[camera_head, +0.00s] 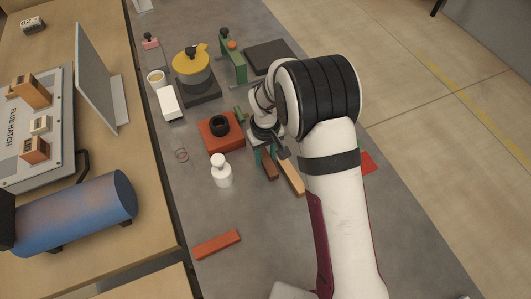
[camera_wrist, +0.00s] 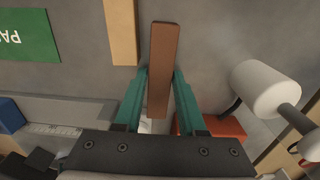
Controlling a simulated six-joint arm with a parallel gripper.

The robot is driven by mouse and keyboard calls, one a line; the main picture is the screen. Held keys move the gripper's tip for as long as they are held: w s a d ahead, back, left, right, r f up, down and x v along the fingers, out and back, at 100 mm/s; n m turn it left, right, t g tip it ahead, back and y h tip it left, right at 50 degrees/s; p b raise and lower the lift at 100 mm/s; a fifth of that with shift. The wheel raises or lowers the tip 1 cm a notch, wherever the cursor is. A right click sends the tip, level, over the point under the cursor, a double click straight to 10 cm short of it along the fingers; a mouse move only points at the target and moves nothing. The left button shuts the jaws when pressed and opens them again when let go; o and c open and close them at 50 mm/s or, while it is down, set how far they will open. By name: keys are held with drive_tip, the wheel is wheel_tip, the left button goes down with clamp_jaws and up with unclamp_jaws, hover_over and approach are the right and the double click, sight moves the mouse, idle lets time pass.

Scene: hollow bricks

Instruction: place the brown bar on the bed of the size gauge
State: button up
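The brown bar (camera_wrist: 163,60) lies lengthwise between the teal fingers of my gripper (camera_wrist: 161,75) in the wrist view. Both fingertips meet its sides with no clear gap, so my gripper looks shut on it. In the head view the brown bar (camera_head: 270,167) shows below my gripper (camera_head: 268,152); whether it is off the table I cannot tell. A grey bed with scale marks (camera_wrist: 60,128), seemingly the size gauge, shows at the lower left of the wrist view, partly hidden by my gripper. In the head view I cannot make out the gauge behind my arm.
A tan bar (camera_head: 292,176) lies close beside the brown one. A red block with a black ring (camera_head: 208,139) and a white bottle-shaped piece (camera_head: 221,173) stand to the left. An orange-red bar (camera_head: 216,244) lies nearer. A green mat (camera_wrist: 28,35) is at the wrist view's upper left.

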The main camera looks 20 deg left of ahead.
sight(265, 157)
drive_tip(key=o, duration=0.3)
wheel_tip(265, 157, up, 12)
drive_tip(key=s+d+r+m, duration=0.5)
drive_tip(key=s+d, duration=0.2)
drive_tip(key=d, duration=0.3)
drive_tip(key=s+d+r+m+y, duration=0.1)
drive_tip(key=s+d+r+m, duration=0.4)
drive_tip(key=s+d, duration=0.3)
drive_tip(key=shift+s+d+r+m, duration=0.2)
drive_tip(key=shift+d+m, duration=0.3)
drive_tip(key=shift+d, duration=0.35)
drive_tip(key=shift+o, duration=0.5)
drive_tip(key=s+d+f+m, duration=0.1)
drive_tip(key=s+d+m, duration=0.1)
drive_tip(key=s, duration=0.4)
drive_tip(key=shift+s+f+m+y, duration=0.15)
drive_tip(key=shift+s+m+y, duration=0.25)
drive_tip(key=shift+m, duration=0.4)
